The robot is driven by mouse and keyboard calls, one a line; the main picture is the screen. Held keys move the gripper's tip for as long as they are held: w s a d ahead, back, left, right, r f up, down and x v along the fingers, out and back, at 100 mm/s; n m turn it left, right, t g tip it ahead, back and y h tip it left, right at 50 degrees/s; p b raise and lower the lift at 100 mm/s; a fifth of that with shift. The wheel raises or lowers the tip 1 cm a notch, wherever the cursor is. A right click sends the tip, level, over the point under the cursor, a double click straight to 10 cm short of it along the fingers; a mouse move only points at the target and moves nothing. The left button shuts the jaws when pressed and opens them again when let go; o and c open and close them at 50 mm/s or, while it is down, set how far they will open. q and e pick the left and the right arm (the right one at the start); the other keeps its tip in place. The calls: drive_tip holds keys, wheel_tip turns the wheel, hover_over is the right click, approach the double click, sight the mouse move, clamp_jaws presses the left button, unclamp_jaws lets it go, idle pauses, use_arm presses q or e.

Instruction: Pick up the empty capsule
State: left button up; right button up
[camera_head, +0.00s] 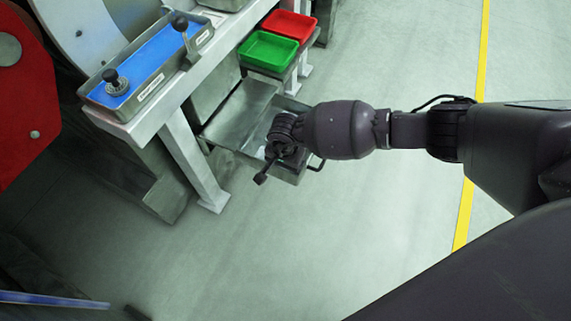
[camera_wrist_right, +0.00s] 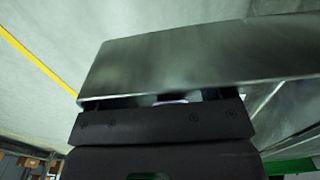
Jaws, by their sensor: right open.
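The empty capsule cannot be made out for certain in either view. In the right wrist view, a small pale whitish-purple patch (camera_wrist_right: 170,99) shows in the gap just beyond my gripper's dark body; it may be part of it. My right gripper (camera_head: 283,148) is at the front part of a metal tray (camera_head: 242,112), and its wrist hides much of that end. It is open, with its fingers mostly hidden; it also shows in the right wrist view (camera_wrist_right: 165,102), close against a grey metal wall (camera_wrist_right: 200,62). My left gripper is not in view.
A green bin (camera_head: 268,51) and a red bin (camera_head: 290,25) stand beyond the tray. A bench with a blue panel (camera_head: 160,58) and black-knobbed levers is at upper left, beside a red machine part (camera_head: 25,110). The floor (camera_head: 300,240) in front is clear.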

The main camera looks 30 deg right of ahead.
drive_tip(key=shift+w, duration=0.1)
drive_tip(key=c, duration=0.7)
